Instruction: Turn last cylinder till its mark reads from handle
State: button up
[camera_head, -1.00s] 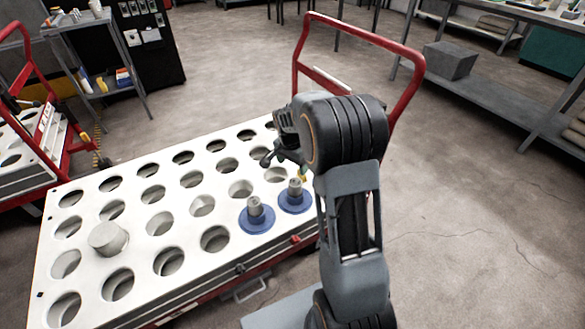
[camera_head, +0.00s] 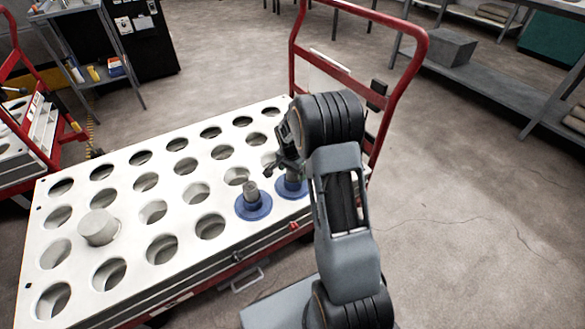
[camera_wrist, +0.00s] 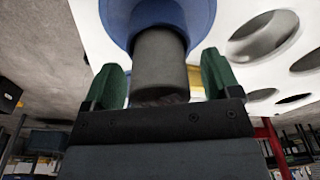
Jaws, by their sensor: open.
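Two blue-flanged cylinders with grey stems stand in the white tray. The nearer one (camera_head: 253,204) is clear of my arm. The one closer to the handle (camera_head: 292,189) is partly covered by my gripper (camera_head: 280,167) in the head view. In the wrist view, its grey stem (camera_wrist: 160,64) lies between my open green fingers, with a visible gap on each side, and its blue flange (camera_wrist: 117,18) lies beyond. I cannot make out a mark on either cylinder. The red handle (camera_head: 413,75) rises behind my arm.
The white tray (camera_head: 222,157) has rows of mostly empty round holes. A plain pale cylinder (camera_head: 98,227) stands in its left part. A grey bench (camera_head: 490,90) is at the right. Open floor lies between the cart and the bench.

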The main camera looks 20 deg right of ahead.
jog(key=shift+c, duration=0.2)
jog(key=c, duration=1.2)
jog(key=shift+c, duration=0.3)
jog(key=shift+r, duration=0.1)
jog(key=shift+n+p, duration=0.65)
jog(key=shift+n, duration=0.85)
jog(key=shift+w+n+t+p, duration=0.1)
jog(key=shift+n+t+p, duration=0.3)
jog(key=shift+n, duration=1.1)
